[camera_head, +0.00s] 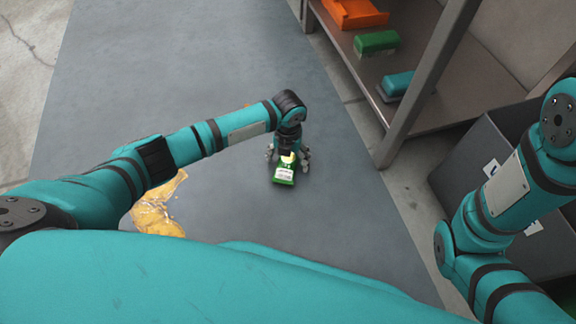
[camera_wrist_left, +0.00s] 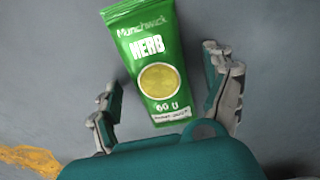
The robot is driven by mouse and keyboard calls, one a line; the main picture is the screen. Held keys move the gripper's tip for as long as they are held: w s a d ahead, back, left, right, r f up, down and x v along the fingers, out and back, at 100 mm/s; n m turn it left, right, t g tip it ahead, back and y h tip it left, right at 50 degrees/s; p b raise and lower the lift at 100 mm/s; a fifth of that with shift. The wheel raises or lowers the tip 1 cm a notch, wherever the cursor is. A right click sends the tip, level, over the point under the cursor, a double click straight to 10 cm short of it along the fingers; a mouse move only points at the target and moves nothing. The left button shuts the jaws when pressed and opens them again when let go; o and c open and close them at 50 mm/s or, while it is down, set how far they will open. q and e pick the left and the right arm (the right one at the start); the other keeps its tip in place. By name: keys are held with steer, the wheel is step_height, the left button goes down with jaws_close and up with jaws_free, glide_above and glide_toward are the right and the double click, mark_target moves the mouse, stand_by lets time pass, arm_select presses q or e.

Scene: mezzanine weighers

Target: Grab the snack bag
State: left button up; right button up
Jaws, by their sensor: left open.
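The snack bag is a green packet (camera_wrist_left: 155,62) marked "Munchwick HERB" with a round yellow picture. It lies on the grey floor mat, and in the head view its green and white end (camera_head: 284,176) shows below my left gripper. My left gripper (camera_head: 288,158) is above it with its fingers spread. In the left wrist view the fingers (camera_wrist_left: 172,98) stand on either side of the bag's lower part, apart from it. My right arm shows at the right of the head view, but its gripper is out of view.
A yellow spill or crumpled film (camera_head: 158,210) lies on the grey mat (camera_head: 200,60) left of the bag. A metal shelf (camera_head: 455,100) with orange, green and teal items stands at upper right. A dark bin (camera_head: 468,152) stands below it.

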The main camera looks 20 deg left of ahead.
arm_select(q)
steer(key=shift+c, duration=0.4)
steer(key=c, duration=1.2)
steer(key=shift+r, duration=0.1)
